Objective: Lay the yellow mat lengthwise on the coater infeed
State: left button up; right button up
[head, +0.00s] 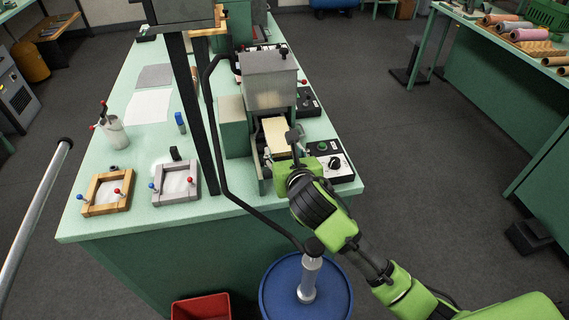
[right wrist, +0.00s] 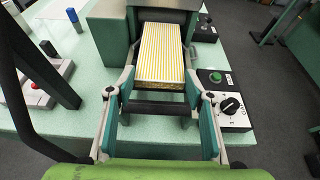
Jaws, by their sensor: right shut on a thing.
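The yellow mat (head: 275,133) is a flat block with lengthwise yellow and white stripes, seen best in the right wrist view (right wrist: 161,52). It lies lengthwise in line with the coater infeed (right wrist: 150,107), its far end at the dark opening under the coater's metal hood (head: 269,80). My right gripper (head: 285,152) is at the near end of the mat. The far end is partly hidden by the coater. My left gripper is not in view.
A control box (head: 330,160) with a green button and black knob stands right of the infeed. Two small clamped frames (head: 107,193) (head: 174,183) and a cup (head: 114,133) sit left on the green table (head: 222,216). A blue drum (head: 275,292) stands in front.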

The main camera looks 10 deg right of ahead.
jog(key=shift+f, duration=2.1)
jog(key=shift+f, duration=0.1)
jog(key=o, duration=1.1)
jog(key=v, duration=1.2)
jog(key=shift+b, duration=0.45)
